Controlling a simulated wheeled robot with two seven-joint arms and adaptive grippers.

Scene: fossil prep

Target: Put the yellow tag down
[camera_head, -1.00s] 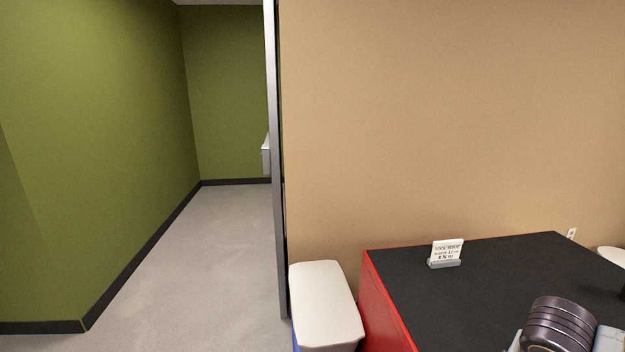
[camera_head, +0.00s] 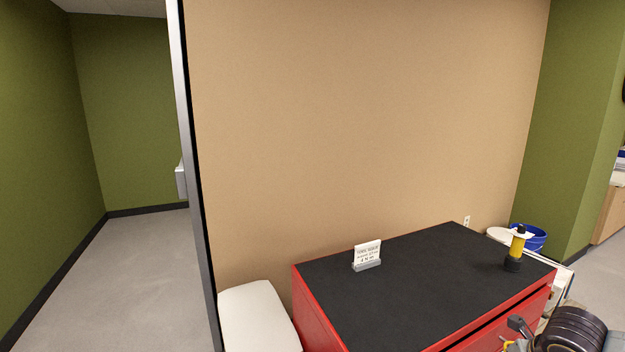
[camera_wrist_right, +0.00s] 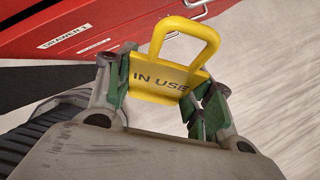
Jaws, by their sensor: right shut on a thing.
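The yellow tag (camera_wrist_right: 172,68) reads "IN USE" and has a loop handle at its top. My right gripper (camera_wrist_right: 165,90) is shut on it, with green finger pads on either side, in the right wrist view. The tag is held up beside the red drawer fronts, with pale floor beyond. In the head view, my right wrist is at the bottom right, in front of the red cabinet (camera_head: 317,318). Only a small yellow bit shows by the gripper there. My left gripper is not in view.
The cabinet's black top (camera_head: 400,275) is mostly clear. It bears a small white sign (camera_head: 367,253) and a yellow-and-black upright object (camera_head: 517,247). A white-lidded bin (camera_head: 257,318) stands at its left. A blue bucket (camera_head: 533,238) is behind its right end.

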